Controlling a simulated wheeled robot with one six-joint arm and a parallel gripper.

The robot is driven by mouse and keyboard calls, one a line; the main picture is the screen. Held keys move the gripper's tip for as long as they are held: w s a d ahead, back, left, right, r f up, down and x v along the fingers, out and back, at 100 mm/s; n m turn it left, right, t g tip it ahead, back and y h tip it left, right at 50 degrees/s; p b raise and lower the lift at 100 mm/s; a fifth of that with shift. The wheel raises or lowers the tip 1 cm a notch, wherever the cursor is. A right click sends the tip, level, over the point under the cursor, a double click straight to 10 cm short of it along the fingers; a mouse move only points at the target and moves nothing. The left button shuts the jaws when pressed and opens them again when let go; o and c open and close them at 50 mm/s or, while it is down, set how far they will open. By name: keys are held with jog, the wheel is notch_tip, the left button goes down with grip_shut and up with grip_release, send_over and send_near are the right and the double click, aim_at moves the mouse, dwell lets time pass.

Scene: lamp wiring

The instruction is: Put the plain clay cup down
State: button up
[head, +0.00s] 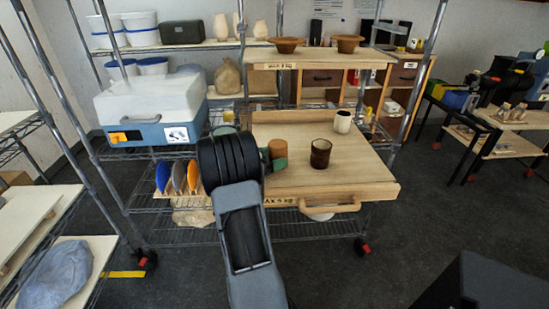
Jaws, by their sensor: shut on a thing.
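The plain clay cup (277,148) is orange-brown and stands out just past the end of my arm, over the left part of the wooden board (350,180). My gripper (279,160) is shut on it. My wrist hides part of the gripper, and I cannot tell whether the cup's base touches the board. A cream cup (342,122) stands farther back.
A white and blue box (150,110) stands on the rack to the left. Coloured plates (178,178) stand on edge left of my wrist. Bowls (287,45) sit on the upper shelf. The board's front and right parts are clear; a wooden handle (330,206) is at its front edge.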

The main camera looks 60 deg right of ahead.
jog(key=shift+w+a+f, duration=0.1)
jog(key=shift+f, duration=0.2)
jog(key=shift+f+b, duration=0.2)
jog(key=shift+b, duration=0.2)
jog(key=o, duration=1.1)
jog(key=shift+c, duration=0.2)
jog(key=shift+r, duration=0.1)
